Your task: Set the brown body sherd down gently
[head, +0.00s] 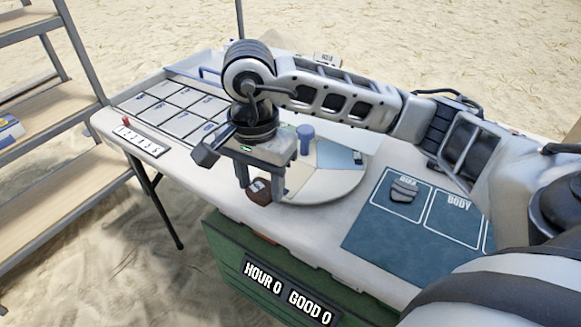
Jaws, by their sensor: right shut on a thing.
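The brown body sherd (259,194) is a small dark brown piece between the fingertips of my right gripper (260,187). The gripper points down and is shut on it, near the front edge of the white table (205,178), at the left side of a pale round board (347,190). I cannot tell whether the sherd touches the surface below. The blue mat (377,243) lies to the right, with white-outlined squares, one labelled BODY (452,218). My left gripper is not in view.
A grey sherd (404,189) lies in the mat square left of BODY. A blue knobbed object (305,138) stands behind the gripper. A tray with a grid (178,107) and a numbered strip (138,138) lie at the left. A green score board (232,258) hangs in front; shelves (60,205) stand left.

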